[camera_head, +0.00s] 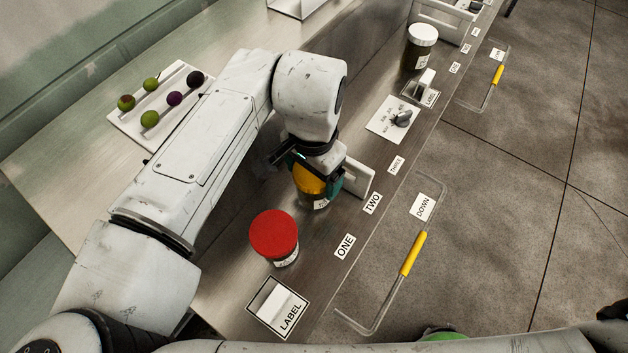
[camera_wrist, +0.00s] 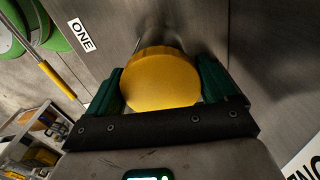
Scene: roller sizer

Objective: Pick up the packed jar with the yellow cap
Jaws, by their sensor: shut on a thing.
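The jar with the yellow cap (camera_head: 309,180) stands on the metal counter near the TWO label, partly hidden by my arm and gripper. Its round yellow cap (camera_wrist: 160,80) fills the middle of the wrist view. My gripper (camera_head: 316,182) is over the jar from above, with its green fingers on either side of the cap. In the wrist view my gripper (camera_wrist: 162,88) is shut on the jar, one finger against each side. The jar's lower body is mostly hidden, so I cannot tell whether it touches the counter.
A jar with a red cap (camera_head: 274,236) stands near the ONE label. A LABEL holder (camera_head: 277,305) is at the front. A white-capped jar (camera_head: 421,45) stands farther back. A tray with several round fruits (camera_head: 160,105) lies left of my arm. Yellow-handled rails (camera_head: 413,253) run along the counter's right.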

